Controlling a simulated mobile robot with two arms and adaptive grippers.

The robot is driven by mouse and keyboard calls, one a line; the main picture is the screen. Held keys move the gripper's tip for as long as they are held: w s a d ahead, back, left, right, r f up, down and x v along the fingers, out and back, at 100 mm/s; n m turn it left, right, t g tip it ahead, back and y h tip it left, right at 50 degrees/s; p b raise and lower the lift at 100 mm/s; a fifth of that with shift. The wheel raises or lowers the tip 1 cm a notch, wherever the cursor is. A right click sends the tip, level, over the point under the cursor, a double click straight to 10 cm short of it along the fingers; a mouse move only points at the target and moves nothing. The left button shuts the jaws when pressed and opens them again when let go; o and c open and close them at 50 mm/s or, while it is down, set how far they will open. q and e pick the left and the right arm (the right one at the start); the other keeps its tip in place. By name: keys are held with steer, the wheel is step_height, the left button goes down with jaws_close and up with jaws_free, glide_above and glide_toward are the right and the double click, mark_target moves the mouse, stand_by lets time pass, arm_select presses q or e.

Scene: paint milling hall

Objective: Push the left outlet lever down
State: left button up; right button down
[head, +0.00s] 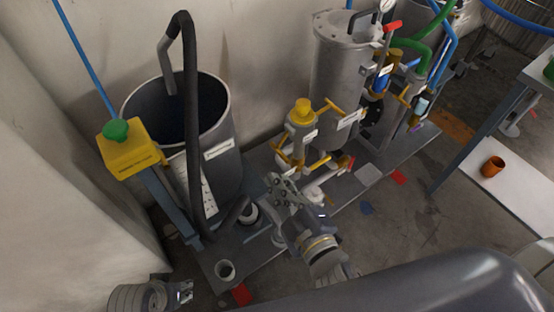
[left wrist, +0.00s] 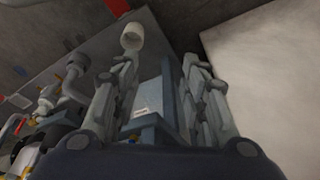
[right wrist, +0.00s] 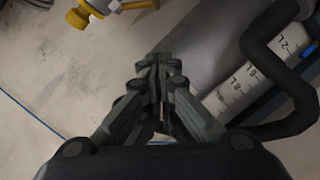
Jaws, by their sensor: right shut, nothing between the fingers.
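Yellow lever handles show on the small metal unit with a yellow cap (head: 302,112) in the head view: an upper lever (head: 330,106) and a lower lever (head: 319,163). I cannot tell which one is the left outlet lever. My right gripper (head: 277,183) is shut and empty. It is in front of the lower part of this unit and hides some of it; I cannot tell whether it touches anything. In the right wrist view its fingers (right wrist: 157,62) are together. My left gripper (head: 186,291) is low at the left, apart from the levers. In the left wrist view its fingers (left wrist: 161,68) are spread.
A dark open drum (head: 222,165) with a black hose (head: 191,110) stands left of the unit. A yellow box with a green button (head: 128,150) is beside it. A tall steel vessel (head: 338,65) stands behind. An orange cup (head: 493,166) is on the right table.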

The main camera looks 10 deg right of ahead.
arm_select(q)
steer(key=shift+w+b+v, duration=0.1)
steer(key=shift+b+v, duration=0.25)
steer(key=shift+v, duration=0.8)
steer(key=shift+w+b+v, duration=0.15)
steer(key=shift+b+v, duration=0.2)
steer(key=shift+v, duration=0.75)
arm_select(e)
steer(key=w+d+f, duration=0.1)
steer(key=w+f, duration=0.3)
steer(key=w, duration=0.5)
arm_select(q)
steer(key=shift+r, duration=0.1)
arm_select(e)
steer(key=shift+w+d, duration=0.1)
arm_select(q)
steer(key=shift+b+v, duration=0.45)
steer(key=shift+v, duration=0.6)
arm_select(e)
steer(key=shift+w+d+f+n+t+h, duration=0.15)
steer(key=shift+d+f+n, duration=0.15)
steer(key=shift+f+n, duration=0.15)
steer(key=shift+w+d+f+n+t+h, duration=0.15)
steer(key=shift+d+f+n, duration=0.15)
steer(key=shift+f+n, duration=0.15)
arm_select(q)
steer(key=shift+s+a, duration=0.1)
steer(key=shift+s, duration=0.05)
